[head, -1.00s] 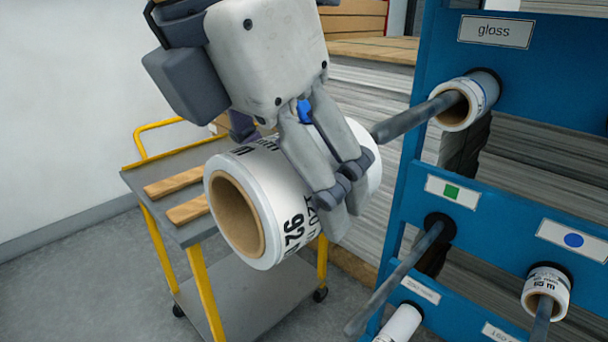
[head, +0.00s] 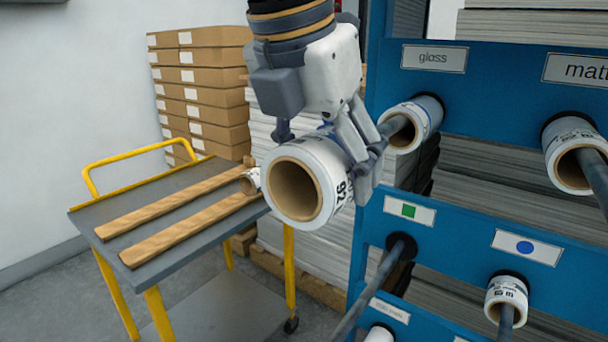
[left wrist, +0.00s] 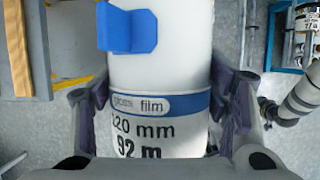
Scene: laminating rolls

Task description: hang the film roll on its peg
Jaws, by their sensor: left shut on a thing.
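My left gripper (head: 366,165) is shut around a white film roll (head: 335,165) with a brown hollow core, its open end facing the head camera. In the left wrist view, the roll (left wrist: 160,75) lies between both fingers; it shows a blue tab and a label reading "film", "120 mm" and "92 m". The roll is in the air, left of the blue rack (head: 465,85). The rack's "gloss" peg (head: 396,127) carries a white roll (head: 425,115) and passes partly behind my gripper. The peg under the green-square label (head: 375,285) shows no roll.
A grey cart (head: 190,180) with yellow rails stands left, with two wooden strips and a small roll (head: 250,181) on top. Stacked cartons (head: 205,85) stand behind it. Other rack pegs carry rolls under "matt" (head: 570,150) and the blue dot (head: 508,292).

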